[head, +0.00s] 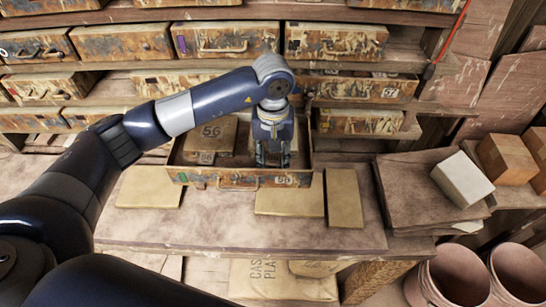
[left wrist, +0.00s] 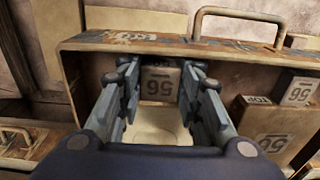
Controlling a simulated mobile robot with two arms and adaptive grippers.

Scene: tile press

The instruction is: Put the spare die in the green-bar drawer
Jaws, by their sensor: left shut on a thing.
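The green-bar drawer (head: 228,180) stands pulled out over the table, with a green bar at the left of its front. My left gripper (head: 272,160) reaches down into its right half. In the left wrist view my left gripper (left wrist: 160,95) is shut on the spare die (left wrist: 160,84), a small block marked 56, inside the drawer walls. I cannot tell whether the die touches the drawer floor. In the head view the gripper hides most of it. A larger block marked 56 (head: 212,132) and a smaller one (head: 206,157) sit in the drawer's left half. My right gripper is not in view.
Other drawers, one with a purple bar (head: 181,45), fill the rack behind. Flat tan boards (head: 344,198) lie on the table (head: 225,222) around the open drawer. A white block (head: 462,180) sits on stacked boards at right, near cardboard boxes (head: 510,155).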

